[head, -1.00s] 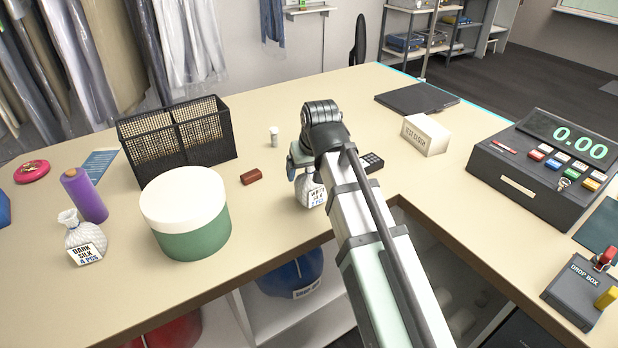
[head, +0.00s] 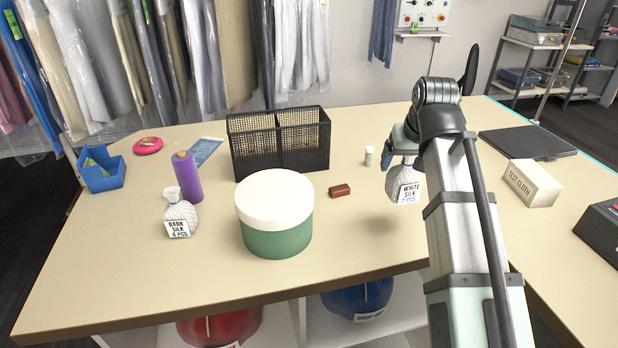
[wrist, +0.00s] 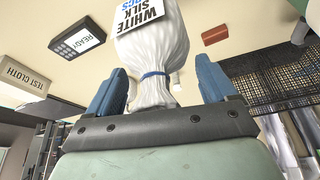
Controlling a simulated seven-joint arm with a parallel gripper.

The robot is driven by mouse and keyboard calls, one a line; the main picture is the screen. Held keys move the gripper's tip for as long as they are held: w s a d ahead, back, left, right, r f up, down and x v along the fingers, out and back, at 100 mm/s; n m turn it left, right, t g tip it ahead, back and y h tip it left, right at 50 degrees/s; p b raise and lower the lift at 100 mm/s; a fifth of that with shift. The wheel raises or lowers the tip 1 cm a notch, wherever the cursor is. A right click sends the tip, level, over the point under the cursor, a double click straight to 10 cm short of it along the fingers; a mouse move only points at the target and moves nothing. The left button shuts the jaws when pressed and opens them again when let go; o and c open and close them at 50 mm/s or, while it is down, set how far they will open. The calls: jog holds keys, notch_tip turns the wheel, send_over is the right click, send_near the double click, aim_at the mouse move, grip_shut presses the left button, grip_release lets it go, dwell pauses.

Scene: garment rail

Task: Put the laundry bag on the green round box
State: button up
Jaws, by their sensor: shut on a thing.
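The white laundry bag (head: 404,184) has a tag reading "WHITE SILK". My gripper (head: 402,160) is shut on its neck and holds it a little above the table, right of the green round box. In the wrist view the bag (wrist: 152,45) hangs between the blue fingers of my gripper (wrist: 158,88), its neck tied with a blue band. The green round box (head: 277,238) has a white lid (head: 275,198) and stands near the table's front edge; the lid top is bare. A second bag, tagged "DARK SILK" (head: 180,212), stands left of the box.
A black mesh basket (head: 279,142) stands behind the box. A red-brown block (head: 340,191) and a small white bottle (head: 369,156) lie between box and bag. A purple cylinder (head: 188,178) stands left. A test cloth box (head: 532,183) is at right.

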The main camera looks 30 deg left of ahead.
jog(key=s+a+r, duration=0.1)
jog(key=a+r, duration=0.1)
jog(key=a, duration=0.2)
jog(key=s+a+r+n, duration=0.1)
jog(key=s+a+r, duration=0.1)
jog(key=a, duration=0.2)
jog(key=s+a+r+n, duration=0.1)
jog(key=s+a+r, duration=0.1)
jog(key=a, duration=0.3)
jog(key=shift+a+r+g+y, duration=0.1)
jog(key=shift+g+y, duration=0.2)
jog(key=s+a+r+n, duration=0.2)
jog(key=s+a+r, duration=0.5)
jog(key=s+a, duration=0.45)
jog(key=shift+n+g+y, duration=0.3)
jog(key=shift+y, duration=0.1)
jog(key=shift+s+d+f+x, duration=0.15)
jog(key=shift+s+x, duration=0.1)
jog(key=shift+x, duration=1.35)
jog(key=shift+s+d+f+x, duration=0.1)
jog(key=shift+s+d+x, duration=0.15)
jog(key=shift+x, duration=1.35)
jog(key=shift+s+d+f+x, duration=0.1)
jog(key=shift+s+x, duration=0.15)
jog(key=shift+x, duration=1.35)
jog(key=shift+f, duration=0.1)
jog(key=o, duration=1.4)
jog(key=shift+c, duration=0.2)
jog(key=v, duration=1.2)
